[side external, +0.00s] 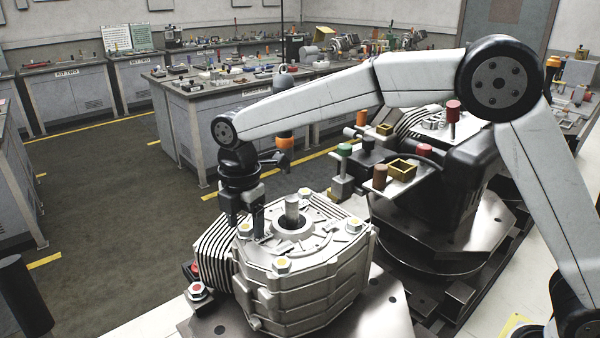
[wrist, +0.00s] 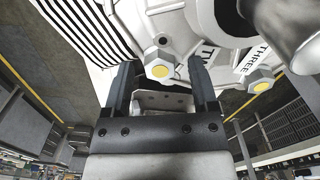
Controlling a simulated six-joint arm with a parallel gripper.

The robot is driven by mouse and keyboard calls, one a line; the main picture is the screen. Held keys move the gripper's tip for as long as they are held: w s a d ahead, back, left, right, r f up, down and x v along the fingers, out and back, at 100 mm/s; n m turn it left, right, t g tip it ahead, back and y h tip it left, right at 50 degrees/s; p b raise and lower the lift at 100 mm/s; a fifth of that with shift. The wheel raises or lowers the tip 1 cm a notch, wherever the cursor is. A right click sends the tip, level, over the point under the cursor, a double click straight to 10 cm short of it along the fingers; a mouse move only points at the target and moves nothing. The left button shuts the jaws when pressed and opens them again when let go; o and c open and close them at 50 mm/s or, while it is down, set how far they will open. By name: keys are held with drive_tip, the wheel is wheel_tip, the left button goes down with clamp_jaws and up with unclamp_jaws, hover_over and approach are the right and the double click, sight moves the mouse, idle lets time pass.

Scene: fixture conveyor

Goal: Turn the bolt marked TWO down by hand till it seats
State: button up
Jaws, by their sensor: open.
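The bolt marked TWO (wrist: 159,69) has a pale hex head with a yellow centre. Its label on the white housing is partly hidden by a finger in the wrist view. My gripper (wrist: 162,75) is open, with one finger on each side of this bolt head in the picture and gaps showing. In the side view my gripper (side external: 248,216) points down at the left edge of the ribbed housing (side external: 310,285), close by a yellow-centred bolt (side external: 245,230). I cannot tell how deep the fingers reach around the head or how far the bolt is seated.
The bolt marked THREE (wrist: 261,83) sits to the right. An upright shaft (side external: 292,210) rises from the housing's middle. More yellow-centred bolts (side external: 282,265) ring the top. Small parts holders (side external: 400,170) stand behind.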

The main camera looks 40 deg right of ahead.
clamp_jaws()
drive_tip(key=shift+m, duration=0.5)
drive_tip(key=m, duration=0.9)
drive_tip(key=shift+m, duration=0.4)
drive_tip(key=m, duration=0.5)
drive_tip(key=shift+m, duration=0.3)
drive_tip(key=m, duration=0.4)
drive_tip(key=shift+m, duration=0.4)
